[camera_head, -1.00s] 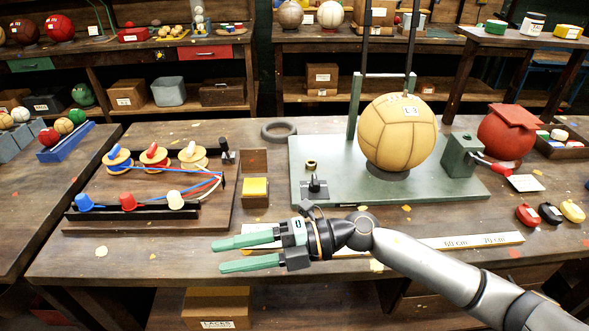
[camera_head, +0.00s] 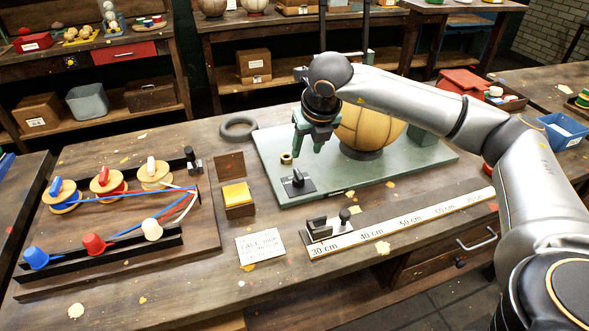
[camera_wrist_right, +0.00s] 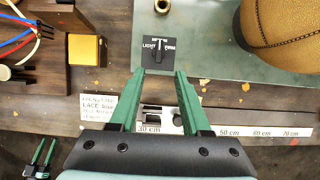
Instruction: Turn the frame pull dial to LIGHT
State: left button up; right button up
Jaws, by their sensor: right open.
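The frame pull dial (camera_head: 298,181) is a black knob on a dark square plate at the front left of the green base board (camera_head: 270,160). In the right wrist view the dial (camera_wrist_right: 159,58) has LIGHT printed on its left and FIRM on its right; its knob looks roughly upright, between the two words. My right gripper (camera_head: 308,143) is open and empty above the board, behind the dial in the head view. In the wrist view its green fingertips (camera_wrist_right: 160,73) are apart, just below the dial plate. My left gripper (camera_wrist_right: 42,155) shows small at the lower left there, fingers apart.
A tan leather ball (camera_head: 366,128) stands on the board, partly hidden by my right arm. A small brass ring (camera_head: 286,158) lies behind the dial. A ruler with a slider (camera_head: 400,228) and a paper card (camera_head: 260,246) are in front. A yellow-topped block (camera_head: 237,197) is left.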

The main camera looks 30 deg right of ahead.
aim_at(299, 174)
jog(key=p+x, duration=0.1)
jog(key=x, duration=1)
jog(key=shift+a+f, duration=0.1)
jog(key=shift+f, duration=0.15)
grip_shut()
